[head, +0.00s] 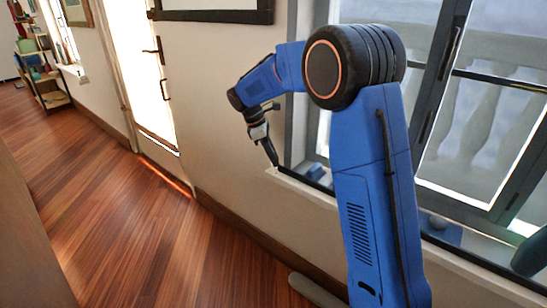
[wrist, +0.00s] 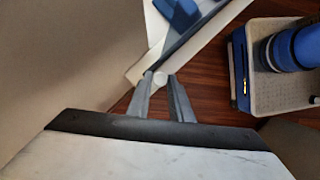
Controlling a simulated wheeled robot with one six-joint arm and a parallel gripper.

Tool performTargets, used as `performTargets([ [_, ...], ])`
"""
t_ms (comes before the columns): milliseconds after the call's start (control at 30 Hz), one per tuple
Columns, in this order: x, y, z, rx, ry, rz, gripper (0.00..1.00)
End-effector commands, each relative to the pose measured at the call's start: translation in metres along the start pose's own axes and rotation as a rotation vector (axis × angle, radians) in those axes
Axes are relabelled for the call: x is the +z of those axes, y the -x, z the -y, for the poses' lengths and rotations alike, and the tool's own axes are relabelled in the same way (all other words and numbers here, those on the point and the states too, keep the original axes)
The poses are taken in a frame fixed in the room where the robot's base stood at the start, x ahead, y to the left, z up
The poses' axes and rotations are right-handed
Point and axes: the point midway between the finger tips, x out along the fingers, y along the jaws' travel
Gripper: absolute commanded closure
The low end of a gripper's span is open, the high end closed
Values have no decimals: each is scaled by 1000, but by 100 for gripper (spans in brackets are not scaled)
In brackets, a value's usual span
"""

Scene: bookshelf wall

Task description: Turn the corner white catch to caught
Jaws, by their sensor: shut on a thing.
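A small white catch (wrist: 160,79) shows between my fingertips in the wrist view, at the near corner of the window sill. My gripper (wrist: 161,82) is shut on it, with one grey finger on each side. In the head view my gripper (head: 272,157) points down at the left end of the window sill (head: 300,186). The catch is too small and too covered by the fingers to make out there. Which way the catch is turned cannot be told.
A dark-framed window (head: 437,100) stands right of my gripper. A door (head: 140,75) and a shelf with several items (head: 42,75) are further left. The wooden floor (head: 140,225) along the wall is clear.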

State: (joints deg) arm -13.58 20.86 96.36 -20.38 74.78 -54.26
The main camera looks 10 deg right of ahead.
Motion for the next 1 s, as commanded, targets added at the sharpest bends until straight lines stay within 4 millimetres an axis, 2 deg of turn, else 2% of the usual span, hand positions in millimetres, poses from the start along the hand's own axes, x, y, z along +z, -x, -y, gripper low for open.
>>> performTargets([
  [300, 1, -1, -3, -104, -250, 1, 100],
  [667, 0, 0, -4, -114, -276, 2, 100],
  [700, 0, 0, -4, -114, -276, 1, 76],
  [767, 0, 0, -3, -114, -276, 2, 62],
  [1000, 0, 0, -3, -114, -275, 2, 62],
])
